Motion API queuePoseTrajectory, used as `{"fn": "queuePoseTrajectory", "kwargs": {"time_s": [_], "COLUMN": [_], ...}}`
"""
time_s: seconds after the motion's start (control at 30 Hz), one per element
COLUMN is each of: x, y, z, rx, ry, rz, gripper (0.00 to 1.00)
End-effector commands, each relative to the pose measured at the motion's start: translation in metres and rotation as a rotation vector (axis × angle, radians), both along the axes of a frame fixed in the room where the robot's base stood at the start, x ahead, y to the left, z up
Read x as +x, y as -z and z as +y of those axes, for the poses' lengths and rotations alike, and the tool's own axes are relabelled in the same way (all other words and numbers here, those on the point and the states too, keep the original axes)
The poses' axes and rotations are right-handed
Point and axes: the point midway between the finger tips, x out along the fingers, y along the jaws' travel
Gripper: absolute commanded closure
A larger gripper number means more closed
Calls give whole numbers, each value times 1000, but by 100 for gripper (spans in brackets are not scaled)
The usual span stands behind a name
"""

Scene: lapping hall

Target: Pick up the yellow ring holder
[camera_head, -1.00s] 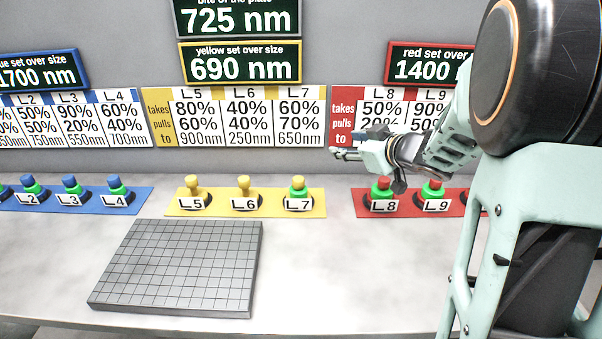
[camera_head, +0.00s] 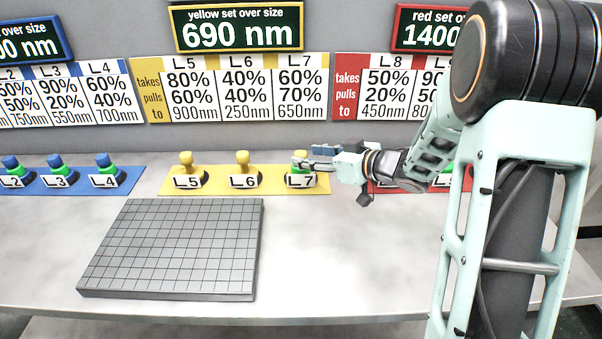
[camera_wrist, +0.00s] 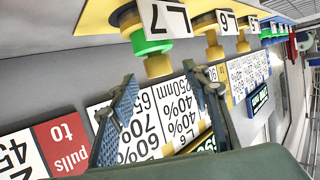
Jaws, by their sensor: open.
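Three yellow holders stand in a row on a yellow base strip (camera_head: 218,187). The holder labelled L7 (camera_wrist: 157,66) has a yellow knob and a green ring (camera_wrist: 148,45). The holders L6 (camera_head: 242,158) and L5 (camera_head: 186,159) are plain yellow with no green ring visible. My gripper (camera_head: 304,164) is at L7 and partly covers it in the head view. In the wrist view my gripper (camera_wrist: 160,78) is open, its two fingers apart, with L7's knob just beyond the gap between the tips. Nothing is held, and contact cannot be told.
A grey gridded plate (camera_head: 180,245) lies on the table in front of the yellow strip. A blue strip (camera_head: 75,183) with green-ringed holders is at left. A red strip (camera_head: 462,181) is at right, largely behind my arm. Signs (camera_head: 240,27) fill the wall behind.

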Motion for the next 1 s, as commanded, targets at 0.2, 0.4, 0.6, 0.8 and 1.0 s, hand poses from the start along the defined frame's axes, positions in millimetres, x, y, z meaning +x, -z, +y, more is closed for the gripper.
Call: {"fn": "queuePoseTrajectory", "kwargs": {"time_s": [0.2,0.4,0.6,0.8,1.0], "x": [21,27,27,26,27], "y": [18,18,18,18,17], "z": [22,26,26,26,26], "rx": [0,0,-1,-1,0], "ry": [-2,1,1,1,1], "rz": [0,1,0,0,-2], "gripper": [56,56,68,90,100]}}
